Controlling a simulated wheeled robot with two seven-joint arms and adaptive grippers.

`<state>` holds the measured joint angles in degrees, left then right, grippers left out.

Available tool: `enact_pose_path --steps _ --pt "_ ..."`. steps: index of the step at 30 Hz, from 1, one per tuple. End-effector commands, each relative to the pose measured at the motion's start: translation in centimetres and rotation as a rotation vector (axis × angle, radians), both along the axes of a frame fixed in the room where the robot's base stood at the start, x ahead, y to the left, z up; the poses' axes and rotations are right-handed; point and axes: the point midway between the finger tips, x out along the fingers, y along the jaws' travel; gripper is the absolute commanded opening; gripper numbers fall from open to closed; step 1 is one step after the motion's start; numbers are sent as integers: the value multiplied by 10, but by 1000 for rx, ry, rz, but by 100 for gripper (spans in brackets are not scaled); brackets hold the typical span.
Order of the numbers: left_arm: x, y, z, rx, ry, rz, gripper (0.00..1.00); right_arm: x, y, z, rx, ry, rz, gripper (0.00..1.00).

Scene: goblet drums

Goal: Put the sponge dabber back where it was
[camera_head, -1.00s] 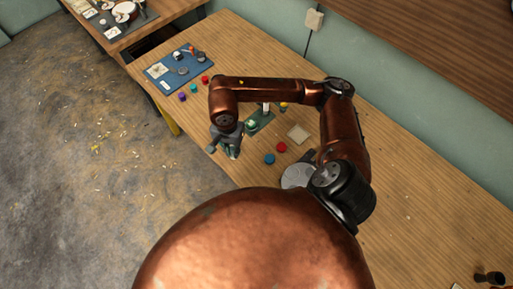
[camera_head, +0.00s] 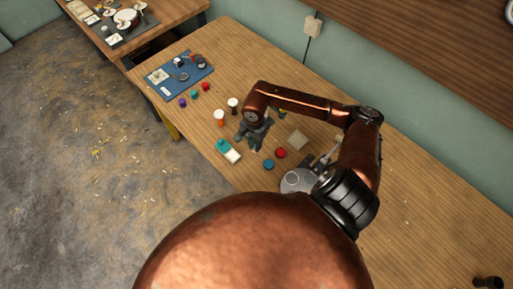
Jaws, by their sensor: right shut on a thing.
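My right gripper (camera_head: 255,142) is above the table, just right of the teal-and-white block (camera_head: 228,150). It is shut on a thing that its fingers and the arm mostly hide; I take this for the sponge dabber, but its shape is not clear. A dark green patch shows just below the fingers, and I cannot tell whether it is the held thing or a stand behind. My left gripper is not in view.
Two small goblet shapes, one orange (camera_head: 220,116) and one dark (camera_head: 233,105), stand left of the gripper. A blue disc (camera_head: 268,164), a red disc (camera_head: 280,153), a beige square (camera_head: 298,140) and a grey round plate (camera_head: 294,181) lie to the right. A blue mat (camera_head: 165,91) lies farther back.

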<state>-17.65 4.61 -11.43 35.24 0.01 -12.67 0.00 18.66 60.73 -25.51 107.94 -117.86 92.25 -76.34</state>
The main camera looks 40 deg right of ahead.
Motion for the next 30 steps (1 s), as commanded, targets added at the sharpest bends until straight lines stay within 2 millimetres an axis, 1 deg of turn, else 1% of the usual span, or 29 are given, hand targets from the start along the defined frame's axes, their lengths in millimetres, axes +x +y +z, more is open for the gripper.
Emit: enact_pose_path --steps 5,7,13,20,25,26,30 --pt "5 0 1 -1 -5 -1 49 2 -6 -8 1 -1 -1 0" --pt "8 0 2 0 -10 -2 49 2 -11 -15 0 2 -2 0" --pt "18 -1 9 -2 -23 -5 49 3 -10 -41 3 0 -1 0" --pt "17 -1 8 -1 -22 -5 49 3 -11 -44 0 -2 1 0" --pt "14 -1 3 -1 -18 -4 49 3 -11 -48 -1 -1 2 0" --pt "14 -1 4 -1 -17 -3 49 3 -11 -47 0 -1 2 15" --pt "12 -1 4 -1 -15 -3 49 3 -10 -47 0 -1 1 24"
